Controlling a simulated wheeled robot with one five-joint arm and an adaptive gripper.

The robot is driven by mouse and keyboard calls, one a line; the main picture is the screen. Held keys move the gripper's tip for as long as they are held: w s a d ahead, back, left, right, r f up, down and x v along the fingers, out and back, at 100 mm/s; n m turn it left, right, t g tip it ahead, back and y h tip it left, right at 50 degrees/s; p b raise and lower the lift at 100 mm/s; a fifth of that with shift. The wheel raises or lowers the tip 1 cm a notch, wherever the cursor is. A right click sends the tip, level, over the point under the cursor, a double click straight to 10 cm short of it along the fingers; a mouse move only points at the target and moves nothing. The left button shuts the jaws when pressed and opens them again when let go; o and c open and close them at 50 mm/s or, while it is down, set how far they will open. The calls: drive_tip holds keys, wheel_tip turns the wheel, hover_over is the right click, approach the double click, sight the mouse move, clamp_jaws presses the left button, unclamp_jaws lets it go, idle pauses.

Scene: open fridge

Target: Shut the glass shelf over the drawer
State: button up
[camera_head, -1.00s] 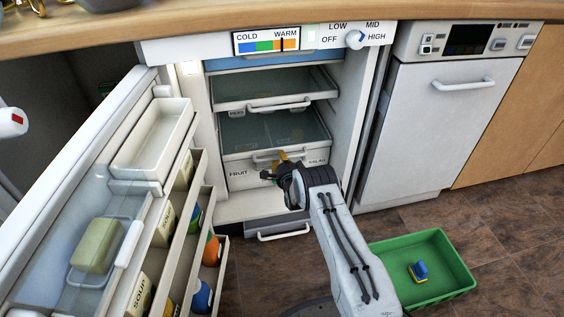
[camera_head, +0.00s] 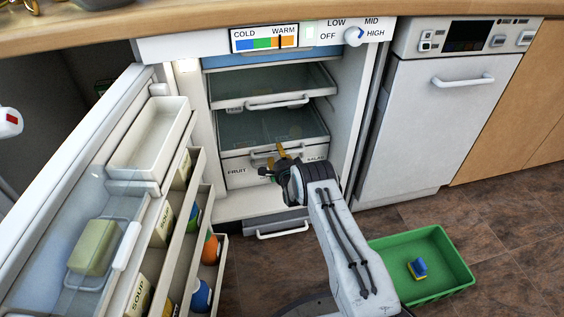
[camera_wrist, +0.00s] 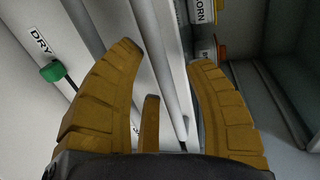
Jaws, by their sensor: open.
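The lower glass shelf (camera_head: 257,125) lies inside the open fridge, over the white drawer (camera_head: 237,180) marked FRUIT and SALAD. A white handle (camera_head: 258,155) shows at its front, partly hidden by my fingers. My gripper (camera_head: 277,157) is at the drawer front, just below the shelf's front edge. In the wrist view, my gripper's yellow fingers (camera_wrist: 168,70) are spread apart. A pale bar (camera_wrist: 168,55) runs between and beyond them. I cannot tell whether the fingers touch it.
An upper glass shelf (camera_head: 270,82) with its own handle is above. The open fridge door (camera_head: 75,190) with filled racks stands at left. A green tray (camera_head: 440,262) with a blue and yellow item (camera_head: 418,268) is on the floor at right.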

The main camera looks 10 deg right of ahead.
drive_tip(key=s+r, duration=0.2)
drive_tip(key=s, duration=0.9)
drive_tip(key=shift+s+r, duration=0.15)
drive_tip(key=shift+s, duration=0.15)
idle(0.4)
drive_tip(key=shift+r, duration=0.1)
